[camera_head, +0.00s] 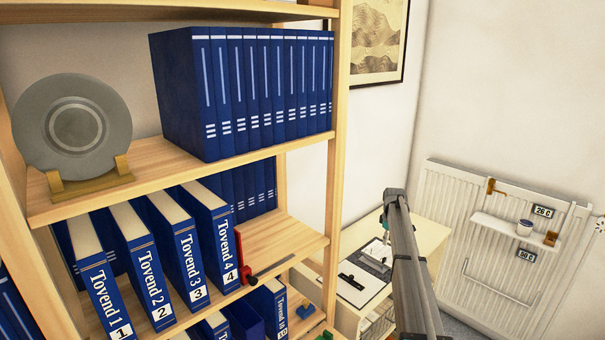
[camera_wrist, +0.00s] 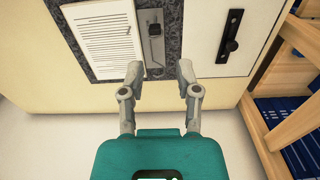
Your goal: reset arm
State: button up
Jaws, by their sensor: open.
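My gripper (camera_wrist: 160,75) shows in the wrist view with its two grey fingers spread apart and nothing between them. Its teal body fills the bottom middle of that view. The fingertips appear over the front edge of a cream desk top (camera_wrist: 75,75), on which lie a printed white sheet (camera_wrist: 103,40) and a grey clip-like fitting (camera_wrist: 154,35). How far the fingers are from the desk is hard to tell. In the head view, my grey arm reaches down at the right of the shelf, and my gripper is mostly hidden behind it.
A wooden bookshelf (camera_head: 340,120) with blue volumes (camera_head: 265,85) and a grey plate (camera_head: 72,125) stands left. A black handle-like bar (camera_wrist: 231,32) lies on a white sheet. A white radiator (camera_head: 450,210) with a small hanging shelf (camera_head: 510,229) is on the right wall. A framed print (camera_head: 378,40) hangs behind.

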jog(key=s+a+m, duration=0.2)
jog(key=s+a, duration=0.6)
jog(key=s, duration=0.6)
jog(key=s+a+m, duration=0.3)
jog(key=s+a, duration=0.6)
jog(key=s, duration=0.6)
jog(key=s+a+m, duration=0.2)
jog(key=s+a, duration=0.6)
jog(key=s, duration=0.7)
jog(key=shift+a+m, duration=0.3)
jog(key=shift+a, duration=0.1)
